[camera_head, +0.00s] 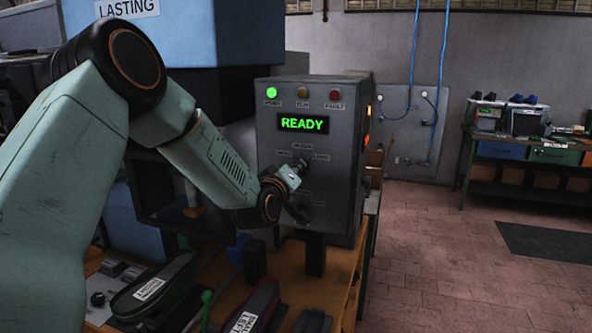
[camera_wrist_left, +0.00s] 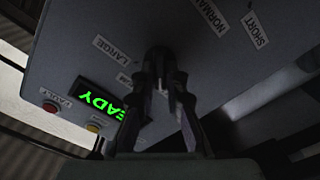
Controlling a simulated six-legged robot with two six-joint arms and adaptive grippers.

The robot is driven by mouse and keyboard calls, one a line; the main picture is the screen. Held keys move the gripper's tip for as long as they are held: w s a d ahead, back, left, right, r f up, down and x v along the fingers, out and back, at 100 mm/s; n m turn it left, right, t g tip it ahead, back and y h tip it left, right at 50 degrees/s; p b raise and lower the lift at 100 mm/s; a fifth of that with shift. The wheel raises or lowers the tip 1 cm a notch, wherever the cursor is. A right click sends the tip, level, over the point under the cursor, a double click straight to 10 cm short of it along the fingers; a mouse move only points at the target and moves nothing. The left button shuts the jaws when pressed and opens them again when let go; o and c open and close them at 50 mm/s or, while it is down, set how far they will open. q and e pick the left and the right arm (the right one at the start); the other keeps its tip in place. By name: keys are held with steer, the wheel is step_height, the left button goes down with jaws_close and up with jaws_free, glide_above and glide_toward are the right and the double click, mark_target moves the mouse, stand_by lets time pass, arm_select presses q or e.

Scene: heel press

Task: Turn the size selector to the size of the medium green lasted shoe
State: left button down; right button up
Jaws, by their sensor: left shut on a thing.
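The size selector knob (camera_wrist_left: 160,56) is dark and sits on the grey press panel, with a LARGE label (camera_wrist_left: 113,48) beside it in the left wrist view. My left gripper (camera_wrist_left: 167,80) is shut on the knob, and its fingers hide part of it. In the head view my left gripper (camera_head: 298,164) is at the panel below the READY display (camera_head: 303,124). Small size labels surround the knob there. A dark greenish shoe (camera_head: 158,283) with a white tag lies on the bench at lower left; its tag is too small to read. My right gripper is not in view.
The control box (camera_head: 345,100) has a lit green lamp (camera_head: 271,92), beside unlit amber and red lamps. A dark reddish shoe (camera_head: 262,300) with a tag lies on the bench. A green-knobbed lever (camera_head: 207,297) stands between the shoes.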

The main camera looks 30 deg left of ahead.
arm_select(q)
steer(key=shift+r+m, duration=0.15)
steer(key=shift+m, duration=0.15)
steer(key=shift+w+r+m+p, duration=0.1)
steer(key=shift+m+p, duration=0.2)
steer(key=shift+m, duration=1.7)
steer(key=shift+r+m+p, duration=0.1)
steer(key=shift+m+p, duration=0.2)
steer(key=shift+m, duration=1.7)
steer(key=c, duration=1.4)
jaws_free()
steer(key=shift+d+f, duration=0.1)
steer(key=shift+f, duration=0.05)
steer(key=v, duration=1.2)
